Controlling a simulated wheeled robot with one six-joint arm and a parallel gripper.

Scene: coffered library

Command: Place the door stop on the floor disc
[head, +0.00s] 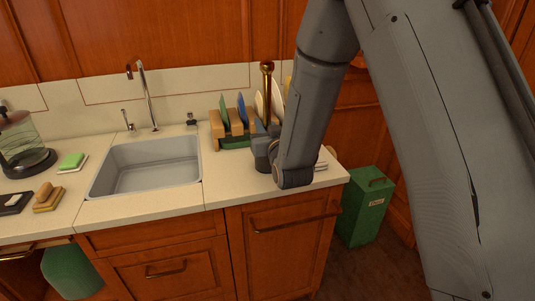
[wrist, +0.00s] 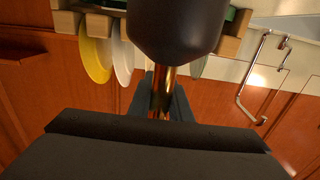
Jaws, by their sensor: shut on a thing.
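My gripper (head: 264,138) is above the right part of the counter, in front of the plate rack. It is shut on an upright brass post with a rounded top, which I take to be the door stop (head: 267,85). In the wrist view the brass post (wrist: 161,92) stands between the finger parts, and a large dark rounded part (wrist: 178,25) shows at the top. The gripper hides part of the held thing in the head view, and whether it touches the counter cannot be told. I see no floor disc in either view.
The plate rack (head: 216,130) with several plates stands close behind my gripper. A sink (head: 150,168) with a tap is to the left. A green bin (head: 365,208) stands on the floor past the counter's right end. My arm covers much of the right side.

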